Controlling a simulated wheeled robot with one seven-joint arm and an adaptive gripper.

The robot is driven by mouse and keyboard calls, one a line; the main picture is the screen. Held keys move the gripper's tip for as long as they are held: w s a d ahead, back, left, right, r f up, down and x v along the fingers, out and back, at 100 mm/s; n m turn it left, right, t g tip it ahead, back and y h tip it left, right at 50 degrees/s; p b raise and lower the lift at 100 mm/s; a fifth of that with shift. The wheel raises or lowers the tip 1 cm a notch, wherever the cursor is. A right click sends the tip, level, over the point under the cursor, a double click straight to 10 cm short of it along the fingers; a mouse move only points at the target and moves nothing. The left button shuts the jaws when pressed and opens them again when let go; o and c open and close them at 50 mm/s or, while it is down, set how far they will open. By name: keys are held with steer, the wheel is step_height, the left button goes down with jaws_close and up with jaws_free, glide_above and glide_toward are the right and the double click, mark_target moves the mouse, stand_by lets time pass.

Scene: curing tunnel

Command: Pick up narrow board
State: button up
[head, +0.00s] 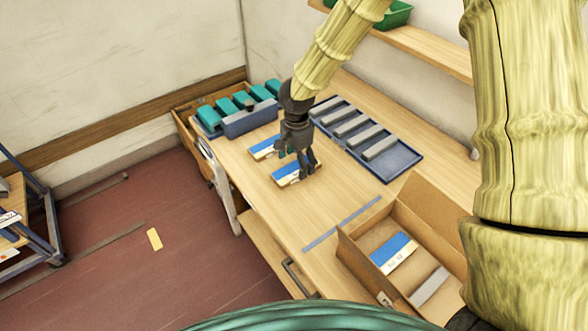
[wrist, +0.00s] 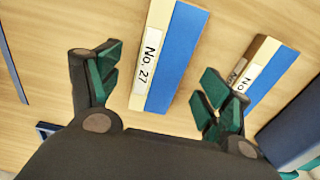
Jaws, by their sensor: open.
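Two blue boards with white labels and wooden edges lie on the wooden workbench. One, labelled No. 27, is the nearer board (head: 284,175); it also shows in the wrist view (wrist: 170,62). The farther board (head: 262,149) shows at the right of the wrist view (wrist: 268,75), its label partly hidden by a finger. Which one is the narrow board I cannot tell for sure. My gripper (head: 300,166) is open and empty above the nearer board. In the wrist view its green-padded fingers (wrist: 160,90) stand apart, with the No. 27 board ahead between them.
A blue tray (head: 400,165) with several grey bars lies right of my gripper. A cardboard box (head: 352,262) at the front right holds another blue board (head: 393,250) and a grey bar. A blue strip (head: 340,224) marks the bench.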

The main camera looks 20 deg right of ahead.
mark_target(296, 170)
steer(key=shift+f, duration=1.2)
steer(key=shift+c, duration=0.4)
steer(key=c, duration=1)
steer(key=shift+c, duration=0.2)
steer(key=shift+r, duration=0.15)
